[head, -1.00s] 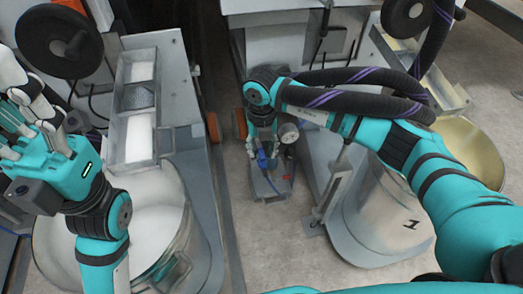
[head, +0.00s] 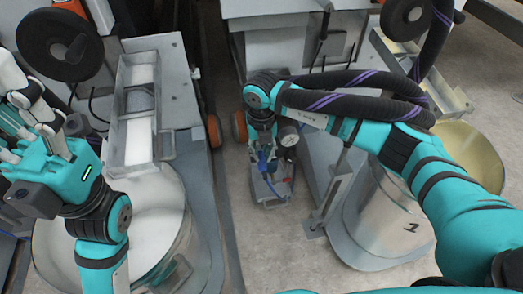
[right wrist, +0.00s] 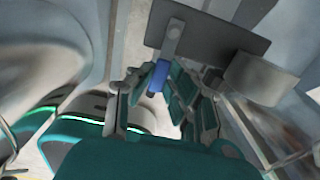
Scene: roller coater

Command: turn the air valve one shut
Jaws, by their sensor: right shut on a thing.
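The air valve's small blue handle (head: 264,160) is low between the two machines, below a round gauge (head: 288,136). My right gripper (head: 262,140) reaches down to it, and its fingers are partly hidden behind my wrist in the head view. In the right wrist view the blue handle (right wrist: 157,77) shows between the fingers of my right gripper (right wrist: 180,88), which is shut on it. A grey metal stem (right wrist: 172,38) runs up from the handle to a dark grey plate. My left gripper (head: 25,130) is at the left edge, over the left machine, away from the valve; its fingertips are partly cut off.
A metal drum marked 1 (head: 400,222) stands right of the valve. A grey bracket (head: 330,195) stands close to my right forearm. Floor shows in front of the valve base.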

